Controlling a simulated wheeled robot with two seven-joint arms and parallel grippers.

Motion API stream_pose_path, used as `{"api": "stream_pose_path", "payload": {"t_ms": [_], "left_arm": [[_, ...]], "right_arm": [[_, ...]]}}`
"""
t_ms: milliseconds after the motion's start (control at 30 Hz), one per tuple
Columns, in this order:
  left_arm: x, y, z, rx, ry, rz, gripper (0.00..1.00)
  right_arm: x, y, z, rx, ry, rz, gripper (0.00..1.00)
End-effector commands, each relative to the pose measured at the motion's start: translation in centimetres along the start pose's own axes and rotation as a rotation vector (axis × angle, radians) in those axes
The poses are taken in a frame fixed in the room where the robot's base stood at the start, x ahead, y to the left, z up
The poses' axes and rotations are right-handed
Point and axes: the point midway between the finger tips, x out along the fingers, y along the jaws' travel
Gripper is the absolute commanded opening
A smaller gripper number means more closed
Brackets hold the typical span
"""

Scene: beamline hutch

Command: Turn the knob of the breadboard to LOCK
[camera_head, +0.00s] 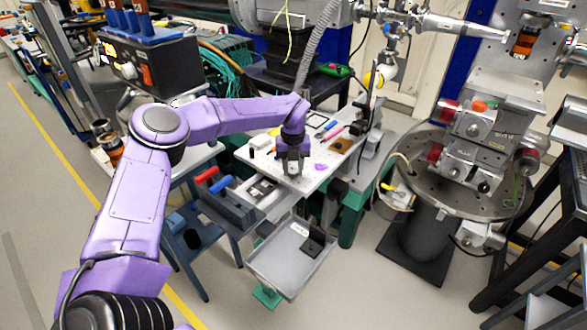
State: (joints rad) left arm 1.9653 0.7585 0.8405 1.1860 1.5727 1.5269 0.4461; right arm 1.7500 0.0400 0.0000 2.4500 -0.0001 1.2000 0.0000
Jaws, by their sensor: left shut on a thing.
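The breadboard (308,178) is a pale, hole-patterned plate on the bench in the middle of the head view. My left gripper (292,172) reaches over it from the left and points down at its surface. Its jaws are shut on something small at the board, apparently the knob. The gripper covers the knob, so its shape, its setting and any LOCK mark cannot be read. My right gripper is not in view.
Pens, a purple piece (321,168) and a small black block (260,142) lie on the board. A tool caddy (238,212) stands left, a grey tray (278,268) in front. A round metal stage (425,190) stands right.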

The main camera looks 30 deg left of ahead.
Motion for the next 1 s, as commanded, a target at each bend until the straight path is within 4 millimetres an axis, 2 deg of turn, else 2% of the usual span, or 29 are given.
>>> {"api": "stream_pose_path", "payload": {"t_ms": [700,1000], "left_arm": [[-0.19,0.05,0.08,0.67,-0.002,-0.001,0.06],[-0.22,0.07,0.12,0.892,-0.002,-0.001,0.06]], "right_arm": [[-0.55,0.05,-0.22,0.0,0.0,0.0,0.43],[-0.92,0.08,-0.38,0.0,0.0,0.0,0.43]]}}
